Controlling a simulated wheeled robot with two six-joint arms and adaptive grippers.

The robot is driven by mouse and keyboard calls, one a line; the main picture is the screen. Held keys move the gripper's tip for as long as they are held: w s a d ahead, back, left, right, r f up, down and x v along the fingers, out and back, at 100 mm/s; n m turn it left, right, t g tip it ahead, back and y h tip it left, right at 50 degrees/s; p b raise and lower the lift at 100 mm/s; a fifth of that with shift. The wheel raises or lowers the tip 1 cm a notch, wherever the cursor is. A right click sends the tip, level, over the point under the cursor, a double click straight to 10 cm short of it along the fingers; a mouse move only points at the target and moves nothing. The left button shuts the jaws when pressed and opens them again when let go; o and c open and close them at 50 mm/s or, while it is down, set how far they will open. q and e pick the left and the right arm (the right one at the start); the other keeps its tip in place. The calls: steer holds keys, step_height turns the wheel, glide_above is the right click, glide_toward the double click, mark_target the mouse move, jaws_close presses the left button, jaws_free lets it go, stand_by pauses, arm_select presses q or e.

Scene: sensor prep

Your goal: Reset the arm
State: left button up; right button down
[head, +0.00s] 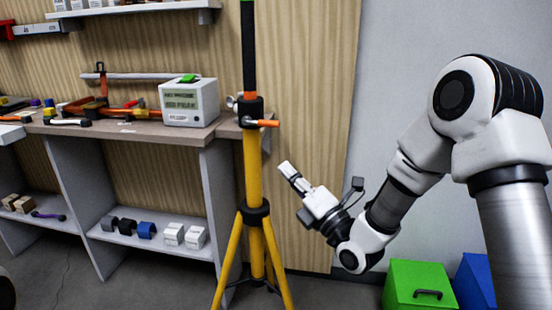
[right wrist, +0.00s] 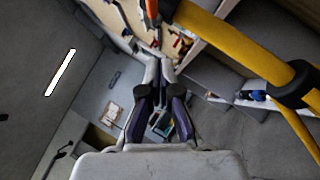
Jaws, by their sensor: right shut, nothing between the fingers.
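My right gripper (head: 287,170) hangs in the air to the right of the yellow tripod (head: 251,180), apart from it in the head view. Its arm comes in from the right edge and bends down to it. The gripper is shut and empty; its fingers (right wrist: 158,72) also show in the right wrist view, close together. The tripod has a black upper pole and an orange clamp lever (head: 264,123). In the right wrist view the tripod (right wrist: 235,45) crosses the upper right. My left gripper is not in view.
A workbench (head: 135,133) with a white boxy device (head: 190,102) and tools stands at the left. Its lower shelf (head: 150,240) holds several small blocks. A green box (head: 420,285) and a blue box (head: 474,280) stand on the floor below my right arm.

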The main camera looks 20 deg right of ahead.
steer(key=s+a+f+m+g+h, duration=0.1)
steer(key=s+a+f+g, duration=0.2)
steer(key=f, duration=0.9)
steer(key=s+a+f+g, duration=0.1)
steer(key=s+f+g, duration=0.25)
steer(key=f, duration=0.85)
steer(key=s+d+f+m+g+h, duration=0.2)
steer(key=s+f+m+g+h, duration=0.2)
steer(key=s+f+m+g, duration=1.2)
steer(key=s+d+f+m+t+h, duration=0.1)
steer(key=s+f+m, duration=0.2)
steer(key=s+m, duration=0.25)
steer(key=s+d+f+m+h, duration=0.1)
steer(key=s+f+m, duration=0.2)
steer(key=s+m, duration=0.25)
step_height(320, 180, up, 23)
steer(key=p, duration=2.3)
steer(key=shift+s+r+n+p, duration=0.2)
steer(key=shift+s+n+p, duration=0.15)
steer(key=shift+s+n, duration=0.05)
